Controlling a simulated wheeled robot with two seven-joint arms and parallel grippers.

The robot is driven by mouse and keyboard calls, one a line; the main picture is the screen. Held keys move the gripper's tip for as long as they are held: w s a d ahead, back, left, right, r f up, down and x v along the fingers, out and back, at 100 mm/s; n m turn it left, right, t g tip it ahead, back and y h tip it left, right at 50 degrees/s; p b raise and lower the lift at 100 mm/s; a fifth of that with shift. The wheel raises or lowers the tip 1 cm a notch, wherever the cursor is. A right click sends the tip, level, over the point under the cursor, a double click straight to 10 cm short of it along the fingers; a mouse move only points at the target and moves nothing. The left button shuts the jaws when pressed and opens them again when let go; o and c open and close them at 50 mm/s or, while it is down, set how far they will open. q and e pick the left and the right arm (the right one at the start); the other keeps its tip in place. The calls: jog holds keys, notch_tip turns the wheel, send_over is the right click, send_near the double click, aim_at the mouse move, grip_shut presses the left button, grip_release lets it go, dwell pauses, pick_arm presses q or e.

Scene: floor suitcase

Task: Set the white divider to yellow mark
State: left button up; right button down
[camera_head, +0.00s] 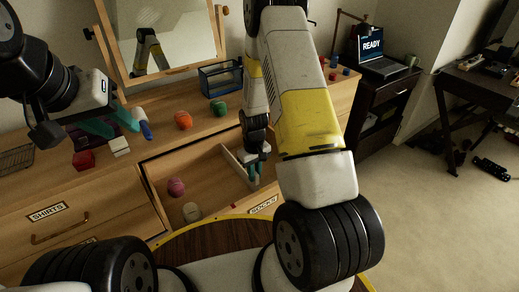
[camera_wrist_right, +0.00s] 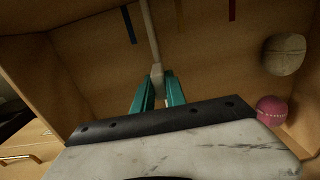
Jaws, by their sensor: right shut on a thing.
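The white divider (camera_head: 238,168) stands across the inside of the open drawer marked SOCKS. My right gripper (camera_head: 254,170) reaches down into the drawer. In the right wrist view its teal fingers (camera_wrist_right: 158,92) are shut on the near end of the divider (camera_wrist_right: 149,35). The drawer floor shows a blue mark (camera_wrist_right: 128,24) left of the divider and a red mark (camera_wrist_right: 232,10) to the right. A faint yellowish stripe (camera_wrist_right: 179,12) lies between the divider and the red mark. My left gripper (camera_head: 110,122) is open and empty above the dresser top.
A pink ball (camera_head: 176,187) and a cream ball (camera_head: 192,211) lie in the drawer's left part. The closed SHIRTS drawer (camera_head: 60,225) is at left.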

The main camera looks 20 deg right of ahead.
jog(key=a, duration=0.2)
jog(key=s+a, duration=0.2)
jog(key=a, duration=0.1)
jog(key=shift+a, duration=0.3)
jog(key=shift+w, duration=0.1)
jog(key=c, duration=1.4)
grip_release()
jog(key=shift+o, duration=0.2)
notch_tip(320, 180, up, 8)
jog(key=shift+f, duration=0.1)
